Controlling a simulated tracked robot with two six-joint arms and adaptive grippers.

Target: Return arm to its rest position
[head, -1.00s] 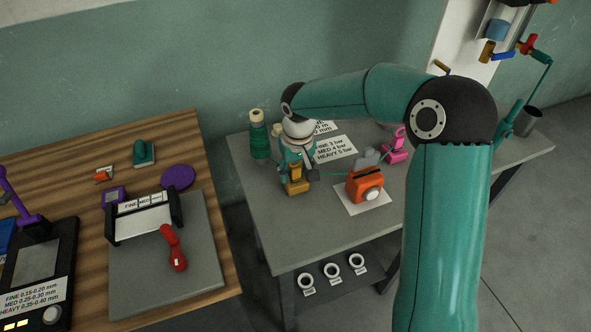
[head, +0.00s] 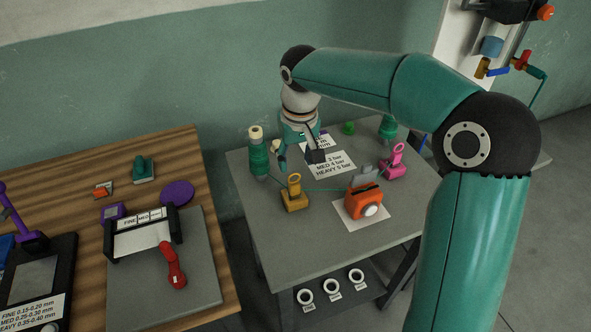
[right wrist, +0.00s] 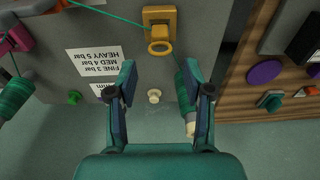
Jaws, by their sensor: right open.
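My right arm reaches in from the right in the head view. Its gripper (head: 301,158) hangs above the back of the grey table (head: 268,232), open and empty. My left gripper is not in view.
A green thread spool (head: 258,153) stands close left of the gripper. An orange device (head: 362,203) and a pink clamp (head: 393,162) stand to the right. A green thread runs across the table. The wooden table (head: 70,178) at left holds a grey board and tools.

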